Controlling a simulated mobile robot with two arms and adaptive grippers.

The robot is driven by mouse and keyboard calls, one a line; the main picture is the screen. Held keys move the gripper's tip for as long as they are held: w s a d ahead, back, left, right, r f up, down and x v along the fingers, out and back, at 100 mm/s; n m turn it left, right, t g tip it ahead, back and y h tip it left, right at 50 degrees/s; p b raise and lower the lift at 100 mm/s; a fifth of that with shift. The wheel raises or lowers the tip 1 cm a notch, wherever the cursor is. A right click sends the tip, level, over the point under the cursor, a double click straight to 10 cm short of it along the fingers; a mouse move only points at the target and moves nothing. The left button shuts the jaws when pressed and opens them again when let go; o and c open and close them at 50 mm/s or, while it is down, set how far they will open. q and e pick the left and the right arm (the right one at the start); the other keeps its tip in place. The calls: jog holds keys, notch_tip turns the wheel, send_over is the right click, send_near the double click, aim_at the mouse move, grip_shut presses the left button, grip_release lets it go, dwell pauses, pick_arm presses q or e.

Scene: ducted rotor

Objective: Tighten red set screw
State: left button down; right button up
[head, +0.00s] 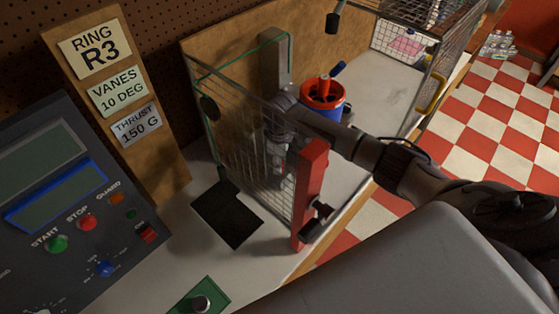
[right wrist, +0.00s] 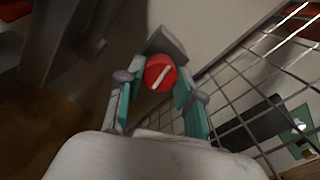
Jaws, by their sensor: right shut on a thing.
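The red set screw (right wrist: 160,72) shows in the right wrist view as a round red head with a pale slot line. My right gripper (right wrist: 158,85) has its two teal-padded fingers closed on either side of it. In the head view, my right arm comes in from the right and crosses in front of the blue rotor duct with its orange rim (head: 341,97). My right gripper (head: 278,165) points down behind the wire mesh guard, beside the grey upright post (head: 274,62). The mesh and arm hide the screw there. My left gripper is not in view.
The mesh guard (head: 245,130) with its red end post (head: 310,185) stands close in front of my right gripper. A control panel (head: 70,200) and a sign board (head: 112,85) are at left. A black pad (head: 228,214) lies on the bench. A wire cage (head: 425,45) stands behind.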

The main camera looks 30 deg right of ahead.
jog(key=shift+r+m, duration=0.1)
jog(key=shift+m, duration=0.9)
jog(key=o, duration=1.2)
jog(key=shift+c, duration=0.2)
jog(key=shift+r, duration=0.25)
notch_tip(320, 180, up, 12)
jog(key=shift+f, duration=0.25)
